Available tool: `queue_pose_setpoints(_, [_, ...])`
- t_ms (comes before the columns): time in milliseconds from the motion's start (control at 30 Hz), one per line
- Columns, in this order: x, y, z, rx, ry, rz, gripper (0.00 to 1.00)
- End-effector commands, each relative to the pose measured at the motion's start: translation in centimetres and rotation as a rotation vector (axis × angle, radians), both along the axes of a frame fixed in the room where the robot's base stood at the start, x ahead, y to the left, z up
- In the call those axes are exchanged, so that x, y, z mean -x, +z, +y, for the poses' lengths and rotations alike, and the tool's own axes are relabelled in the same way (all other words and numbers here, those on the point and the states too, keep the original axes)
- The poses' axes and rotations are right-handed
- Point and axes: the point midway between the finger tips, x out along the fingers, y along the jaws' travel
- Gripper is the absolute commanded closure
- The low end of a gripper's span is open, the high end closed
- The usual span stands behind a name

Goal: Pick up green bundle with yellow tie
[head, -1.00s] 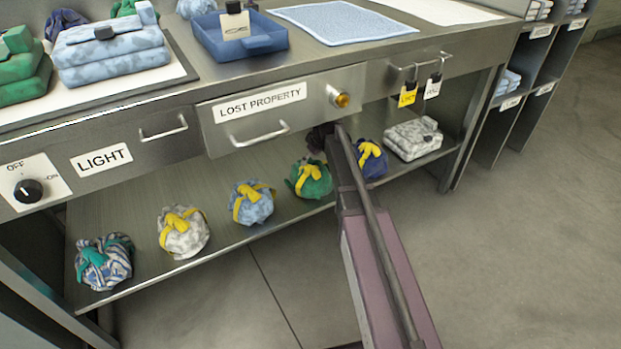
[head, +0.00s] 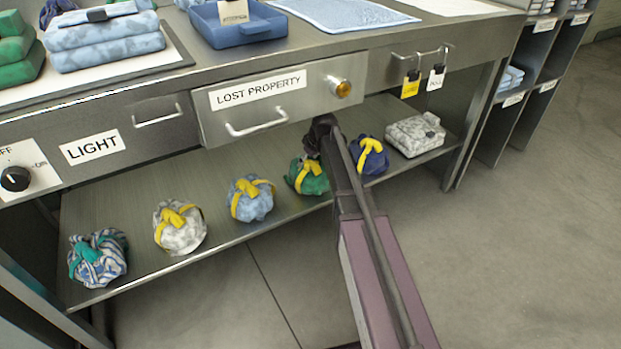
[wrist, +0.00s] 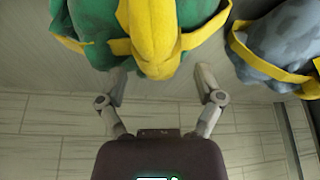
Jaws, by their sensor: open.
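The green bundle with its yellow tie (head: 308,178) sits on the lower shelf, between a light blue bundle and a dark blue one. My arm covers its right edge in the head view. In the wrist view the green bundle (wrist: 92,22) fills the top, with its yellow tie (wrist: 152,35) hanging down the middle. My gripper (wrist: 160,78) is open and empty. Its two fingers are spread on either side of the tie, at the bundle's near edge. I cannot tell whether they touch it.
The light blue bundle (head: 250,199) is close by; the dark blue bundle (head: 371,160) is behind my arm. A white patterned bundle (head: 180,228), a striped bundle (head: 97,260) and a folded grey item (head: 415,135) share the shelf (head: 130,205). The drawer (head: 205,118) overhangs it.

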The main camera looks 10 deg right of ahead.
Motion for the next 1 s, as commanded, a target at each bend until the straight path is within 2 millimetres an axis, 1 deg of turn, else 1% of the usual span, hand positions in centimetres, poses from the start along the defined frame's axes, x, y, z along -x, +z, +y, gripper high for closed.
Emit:
queue_pose_setpoints(33, [-0.14,-0.53,0.07,0.0,0.0,0.0,0.15])
queue_pose_setpoints(167, [-0.25,-0.78,0.17,0.0,0.0,0.0,0.15])
queue_pose_setpoints(767, [-0.25,-0.73,0.13,0.0,-0.001,0.0,0.15])
queue_pose_setpoints(867, [-0.26,-0.73,0.12,0.0,-0.001,0.0,0.41])
queue_pose_setpoints(900, [-0.26,-0.73,0.12,0.0,-0.001,0.0,0.53])
queue_pose_setpoints(967, [-0.26,-0.73,0.11,0.0,-0.001,0.0,0.71])
queue_pose_setpoints(1000, [-0.25,-0.73,0.11,0.0,-0.001,0.0,0.83])
